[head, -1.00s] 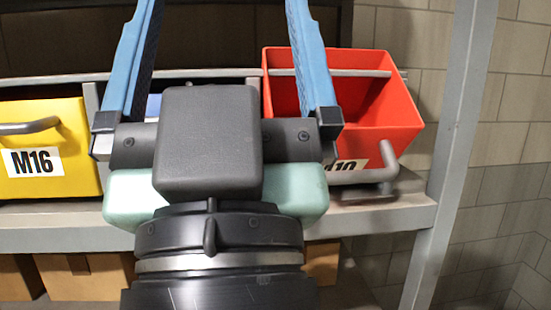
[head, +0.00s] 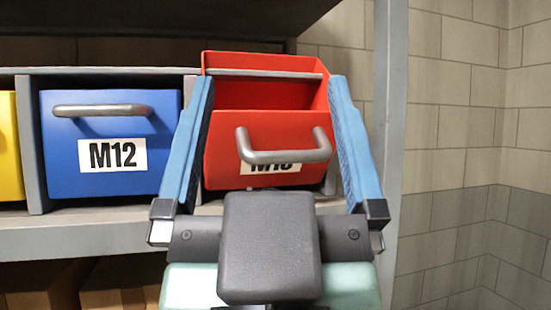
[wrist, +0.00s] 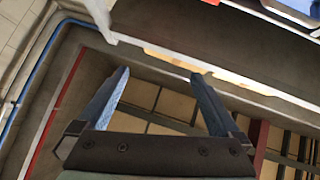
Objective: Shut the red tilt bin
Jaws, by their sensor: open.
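The red tilt bin (head: 222,128) stands at the right end of the shelf row in the head view. It is tilted open, with its front leaning out and its inside showing above the front wall. A grey bar handle (head: 285,152) crosses its front and partly covers its white label. My gripper (head: 270,95) is open and empty. Its blue fingers appear on either side of the bin in the picture; I cannot tell whether they touch it. In the wrist view my gripper (wrist: 160,75) is also open, with nothing between its fingers.
A blue bin marked M12 (head: 60,163) sits shut to the left, and a yellow bin (head: 8,150) is cut off beyond it. A grey shelf post (head: 388,90) stands close on the right. Cardboard boxes (head: 110,292) lie below the shelf edge (head: 80,238).

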